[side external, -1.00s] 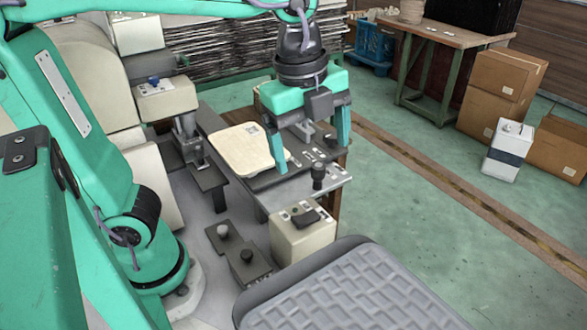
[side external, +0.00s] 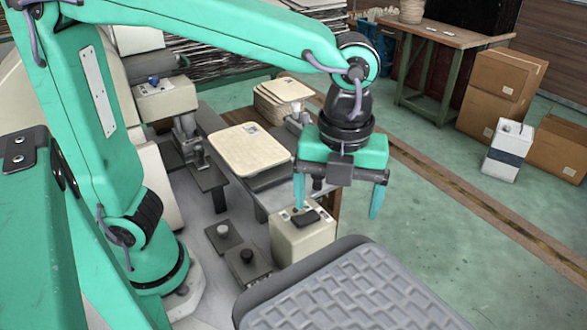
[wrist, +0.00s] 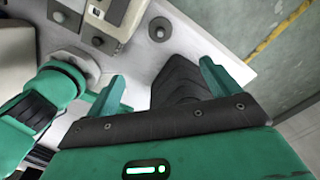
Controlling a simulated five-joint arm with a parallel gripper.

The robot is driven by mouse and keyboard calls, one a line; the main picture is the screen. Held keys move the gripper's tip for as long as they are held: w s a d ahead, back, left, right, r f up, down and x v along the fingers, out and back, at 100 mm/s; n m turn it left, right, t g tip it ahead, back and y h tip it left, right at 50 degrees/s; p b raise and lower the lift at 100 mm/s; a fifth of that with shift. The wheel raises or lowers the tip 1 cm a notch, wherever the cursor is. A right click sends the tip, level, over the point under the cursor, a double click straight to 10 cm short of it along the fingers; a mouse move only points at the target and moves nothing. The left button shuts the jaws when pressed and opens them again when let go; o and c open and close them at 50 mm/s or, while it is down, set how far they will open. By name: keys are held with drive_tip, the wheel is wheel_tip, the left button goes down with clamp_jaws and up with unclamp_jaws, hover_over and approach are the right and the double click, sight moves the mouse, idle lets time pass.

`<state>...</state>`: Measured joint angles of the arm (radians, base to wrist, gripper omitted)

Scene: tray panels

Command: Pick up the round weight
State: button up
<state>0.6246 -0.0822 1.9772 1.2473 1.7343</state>
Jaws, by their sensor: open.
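My gripper (side external: 337,212) is open and empty in the side external view, with its teal fingers pointing down near the front right of the machine. A small dark round piece with a knob on top, which looks like the round weight (wrist: 160,30), shows in the wrist view. It sits on the pale surface ahead of and between my fingertips (wrist: 162,70), apart from both. In the side external view the place of that dark piece is mostly hidden behind my gripper, so I cannot judge the height between them.
A cream box with a dark switch (side external: 302,234) stands below my gripper. Two knobbed blocks (side external: 223,232) are left of it. A grey ridged seat (side external: 350,300) is in front. A cream board (side external: 249,150) and a board stack (side external: 284,95) lie behind. Open floor is right.

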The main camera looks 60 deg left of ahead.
wheel_tip(320, 180, down, 16)
drive_tip(key=shift+f, duration=0.2)
drive_tip(key=shift+f, duration=1.3)
drive_tip(key=shift+f, duration=0.1)
drive_tip(key=shift+f, duration=2.5)
drive_tip(key=c, duration=1.5)
drive_tip(key=shift+d+r, duration=0.1)
drive_tip(key=shift+r, duration=0.1)
